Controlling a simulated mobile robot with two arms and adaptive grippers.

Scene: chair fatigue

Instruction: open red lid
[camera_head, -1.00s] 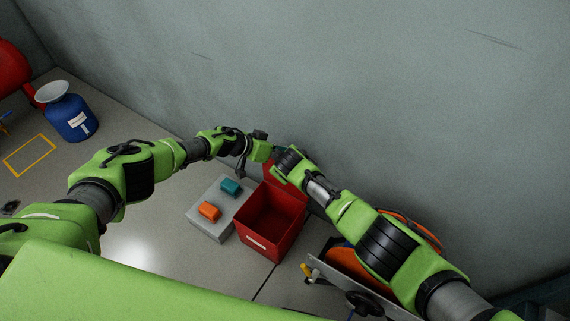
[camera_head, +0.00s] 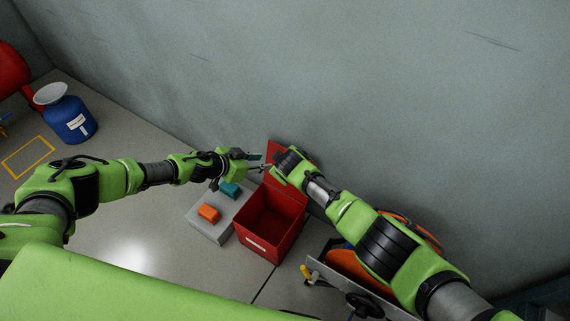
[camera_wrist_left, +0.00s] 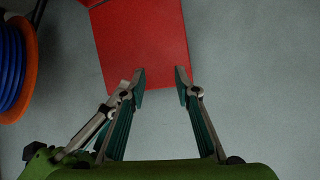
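The red box (camera_head: 267,222) stands on the floor against the wall, its top open and its inside bare to view. Its red lid (camera_head: 280,153) is raised at the back, leaning toward the wall; part of it is hidden behind my right arm. The lid fills the upper middle of the left wrist view (camera_wrist_left: 145,40). My left gripper (camera_head: 262,161) is at the left of the lid. Its fingers (camera_wrist_left: 160,78) are apart in the left wrist view, with the lid in front of and between them. My right gripper (camera_head: 278,170) is by the lid, its fingers mostly hidden.
A grey block (camera_head: 211,228) with an orange piece (camera_head: 209,213) and a teal piece (camera_head: 230,189) stands left of the box. An orange reel (camera_head: 352,267) and cart are at the right. A blue container (camera_head: 70,120) is far left.

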